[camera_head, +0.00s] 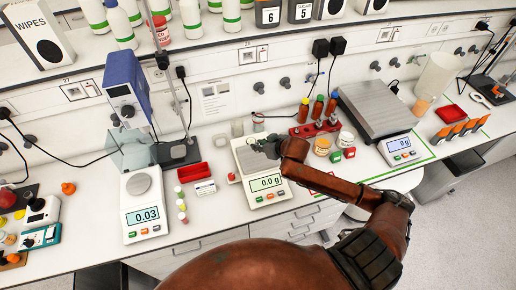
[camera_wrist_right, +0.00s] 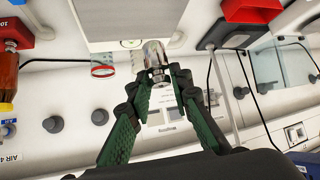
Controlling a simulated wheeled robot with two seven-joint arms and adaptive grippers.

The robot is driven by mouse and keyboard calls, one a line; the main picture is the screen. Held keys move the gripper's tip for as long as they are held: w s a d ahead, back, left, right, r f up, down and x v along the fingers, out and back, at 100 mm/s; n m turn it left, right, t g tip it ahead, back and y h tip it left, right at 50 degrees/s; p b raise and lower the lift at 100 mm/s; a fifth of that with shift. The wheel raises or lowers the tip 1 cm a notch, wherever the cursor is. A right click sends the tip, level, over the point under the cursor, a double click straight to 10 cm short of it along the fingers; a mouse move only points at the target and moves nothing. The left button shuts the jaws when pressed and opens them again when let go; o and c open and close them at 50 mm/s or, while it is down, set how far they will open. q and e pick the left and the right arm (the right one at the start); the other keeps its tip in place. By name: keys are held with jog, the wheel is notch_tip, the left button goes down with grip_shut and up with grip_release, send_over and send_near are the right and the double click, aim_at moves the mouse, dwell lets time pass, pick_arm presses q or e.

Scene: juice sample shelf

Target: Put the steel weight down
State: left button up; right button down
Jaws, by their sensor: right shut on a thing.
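The steel weight (camera_wrist_right: 154,55) is a small shiny cylinder with a narrower knob, seen in the right wrist view. My right gripper (camera_wrist_right: 158,78) is shut on it by the knob. In the head view the right gripper (camera_head: 268,148) is over the plate of the middle scale (camera_head: 268,187), which reads 0.0 g. The weight is too small and covered to make out clearly there. The scale's pale plate (camera_wrist_right: 125,20) lies just past the weight in the wrist view; I cannot tell whether they touch. My left gripper is not in view.
Left of the scale are a red tray (camera_head: 193,172), small capped vials and a balance (camera_head: 146,215) reading 0.03. A red rack (camera_head: 314,129) of bottles, jars and a large scale (camera_head: 376,110) stand to the right. Small jars (camera_head: 258,122) stand behind.

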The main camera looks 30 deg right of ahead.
jog(key=w+f, duration=0.1)
jog(key=w+d+f, duration=0.1)
jog(key=f, duration=0.1)
jog(key=w+f, duration=0.1)
jog(key=f, duration=0.1)
jog(key=shift+w+d, duration=0.15)
jog(key=shift+d, duration=0.15)
notch_tip(320, 180, down, 2)
jog(key=shift+f+p, duration=0.1)
jog(key=shift+p, duration=0.65)
jog(key=shift+f, duration=0.45)
jog(key=c, duration=1.8)
grip_release()
jog(key=shift+f, duration=0.1)
jog(key=shift+o, duration=0.2)
jog(key=b+v, duration=0.1)
jog(key=v, duration=1.1)
